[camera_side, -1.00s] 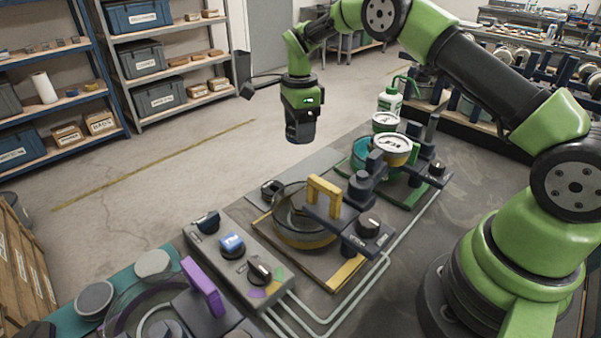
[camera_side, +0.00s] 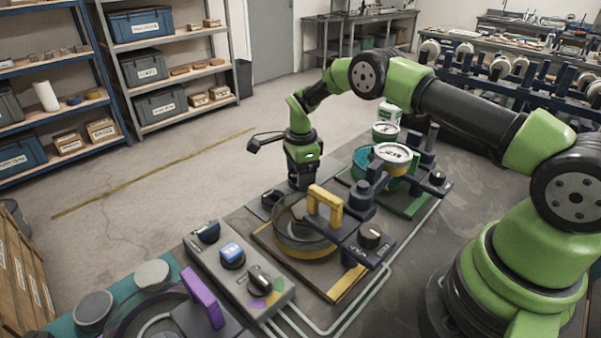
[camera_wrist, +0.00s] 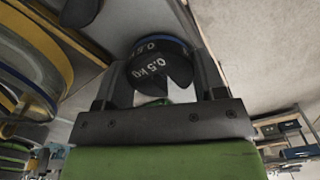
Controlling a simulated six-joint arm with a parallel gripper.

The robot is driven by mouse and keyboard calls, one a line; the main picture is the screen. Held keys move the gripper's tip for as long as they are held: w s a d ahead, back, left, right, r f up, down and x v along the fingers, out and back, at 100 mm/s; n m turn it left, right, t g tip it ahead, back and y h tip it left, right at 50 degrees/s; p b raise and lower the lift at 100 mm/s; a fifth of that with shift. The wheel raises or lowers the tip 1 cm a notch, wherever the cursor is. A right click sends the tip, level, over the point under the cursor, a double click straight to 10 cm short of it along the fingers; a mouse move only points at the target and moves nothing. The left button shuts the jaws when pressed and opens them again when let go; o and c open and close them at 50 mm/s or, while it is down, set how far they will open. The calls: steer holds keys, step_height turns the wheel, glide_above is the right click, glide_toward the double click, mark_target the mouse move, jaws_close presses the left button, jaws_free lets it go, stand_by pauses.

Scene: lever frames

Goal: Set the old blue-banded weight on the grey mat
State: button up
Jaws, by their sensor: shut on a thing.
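My gripper (camera_side: 302,184) points down at the far edge of the bench, behind the yellow-handled station. In the wrist view its two fingers (camera_wrist: 160,88) are shut on the blue-banded weight (camera_wrist: 158,66). The weight is a dark disc marked 0.5 kg, with a notch and a blue rim band along its far edge. In the side view the weight is hard to tell from the dark gripper. A grey surface (camera_wrist: 130,18), which may be the grey mat, shows behind the weight in the wrist view. I cannot tell whether the weight touches it.
A green-based station with a dial (camera_side: 393,154) is to the right. A control box (camera_side: 232,256) and a purple-handled station (camera_side: 203,297) are nearer the camera.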

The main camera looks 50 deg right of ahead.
steer(key=shift+f, duration=0.1)
steer(key=o, duration=1.3)
steer(key=shift+c, duration=0.2)
steer(key=s+a+r+n+t, duration=0.1)
steer(key=s+a+r+n, duration=0.1)
steer(key=r, duration=1)
steer(key=s+a+r+n+t, duration=0.1)
steer(key=s+r+n, duration=0.15)
steer(key=r, duration=0.85)
steer(key=s+a+r+n+t+y, duration=0.1)
steer(key=s+a+r+n+t, duration=0.1)
steer(key=s+r+n, duration=0.4)
steer(key=s+a+r+n+t, duration=0.1)
steer(key=s+a+r+n, duration=0.25)
steer(key=s, duration=0.45)
steer(key=s+f+n+t+y, duration=0.1)
steer(key=s+n, duration=0.4)
steer(key=s, duration=0.5)
steer(key=shift+a+f+t, duration=0.3)
steer(key=shift+f+t, duration=0.3)
